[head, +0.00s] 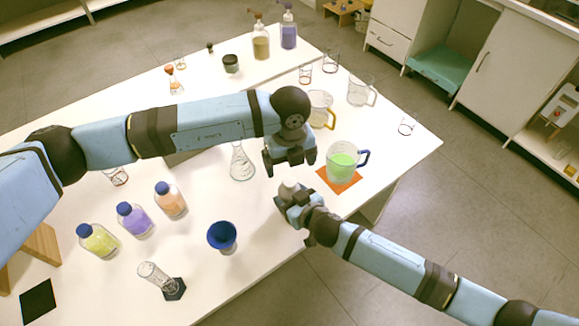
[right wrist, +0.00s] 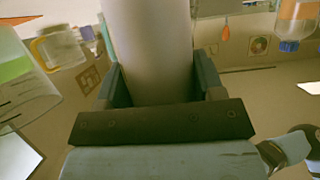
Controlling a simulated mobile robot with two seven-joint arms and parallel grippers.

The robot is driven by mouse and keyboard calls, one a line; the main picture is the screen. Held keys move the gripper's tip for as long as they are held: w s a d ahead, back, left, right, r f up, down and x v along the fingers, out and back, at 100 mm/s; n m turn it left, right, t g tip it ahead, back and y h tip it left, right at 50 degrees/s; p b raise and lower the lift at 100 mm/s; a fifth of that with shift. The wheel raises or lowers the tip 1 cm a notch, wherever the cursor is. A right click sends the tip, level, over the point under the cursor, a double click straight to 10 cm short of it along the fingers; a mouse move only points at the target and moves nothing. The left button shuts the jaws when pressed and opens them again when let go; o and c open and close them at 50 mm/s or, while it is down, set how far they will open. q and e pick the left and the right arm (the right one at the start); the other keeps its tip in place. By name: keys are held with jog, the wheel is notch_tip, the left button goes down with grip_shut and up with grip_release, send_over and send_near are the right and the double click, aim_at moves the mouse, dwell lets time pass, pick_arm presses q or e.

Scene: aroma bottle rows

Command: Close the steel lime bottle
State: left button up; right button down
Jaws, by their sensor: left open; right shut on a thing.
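A plain grey bottle, which looks like the steel lime bottle (head: 288,187), is held by my right gripper (head: 286,200) near the table's front edge. In the right wrist view, its pale grey cylinder (right wrist: 150,45) stands between the two fingers. Its top is out of that view, and in the head view it is too small to tell whether a cap is on. My left gripper (head: 290,165) is open, pointing down just behind and above the bottle, apart from it. I see nothing clearly between its fingers.
A jug of green liquid (head: 340,168) with a blue handle stands on an orange mat (head: 347,186), right of my grippers. A flask (head: 242,163) stands to the left. A blue funnel-like cup (head: 222,236) and several blue-capped bottles (head: 134,220) stand on the left part of the table.

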pick_arm(q)
notch_tip(320, 180, up, 9)
dwell(0.3)
pick_arm(e)
jog(key=shift+c, duration=0.8)
grip_release()
pick_arm(q)
jog(key=shift+f, duration=0.15)
pick_arm(e)
jog(key=v, duration=1.4)
jog(key=shift+f, duration=0.1)
